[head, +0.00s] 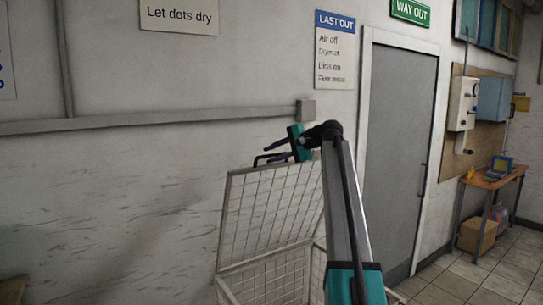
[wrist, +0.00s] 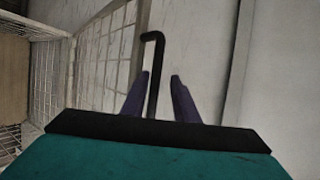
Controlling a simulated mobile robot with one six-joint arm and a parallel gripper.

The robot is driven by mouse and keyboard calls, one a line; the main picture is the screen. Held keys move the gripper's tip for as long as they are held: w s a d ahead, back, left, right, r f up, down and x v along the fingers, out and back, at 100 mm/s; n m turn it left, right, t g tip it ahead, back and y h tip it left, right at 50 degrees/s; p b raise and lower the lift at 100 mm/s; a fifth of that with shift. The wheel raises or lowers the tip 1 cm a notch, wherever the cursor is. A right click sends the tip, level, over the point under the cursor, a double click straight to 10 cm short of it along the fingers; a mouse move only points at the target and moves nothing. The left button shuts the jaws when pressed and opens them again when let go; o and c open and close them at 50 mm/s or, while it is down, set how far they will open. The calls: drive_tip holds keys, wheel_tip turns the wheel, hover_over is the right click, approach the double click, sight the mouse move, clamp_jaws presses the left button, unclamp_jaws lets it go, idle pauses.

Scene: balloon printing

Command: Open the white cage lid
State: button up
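The white cage (head: 226,290) stands by the wall at the bottom centre of the head view. Its white wire-mesh lid (head: 268,212) stands raised, close to upright, above the cage's back rim, so the top shows open. A black bent handle (head: 271,157) sits at the lid's top edge; it also shows in the wrist view (wrist: 152,75). My gripper (head: 275,152) is at this top edge. In the wrist view my purple fingers (wrist: 160,80) are apart on either side of the handle, with a visible gap at the right finger. My arm hides the cage's right part.
The pale wall (head: 120,200) is close behind the lid, with a grey conduit (head: 150,121) along it. A grey door (head: 398,150) is to the right. A small table (head: 495,180) and a cardboard box (head: 477,235) stand far right. Tiled floor there is clear.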

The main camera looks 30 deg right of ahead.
drive_tip(key=shift+w+a+f, duration=0.1)
drive_tip(key=shift+w+f, duration=0.15)
drive_tip(key=shift+f, duration=0.05)
drive_tip(key=shift+s+r, duration=0.15)
drive_tip(key=shift+s, duration=0.05)
drive_tip(key=b+v, duration=0.5)
drive_tip(key=v, duration=0.8)
drive_tip(key=shift+d, duration=0.25)
drive_tip(key=shift+r, duration=0.1)
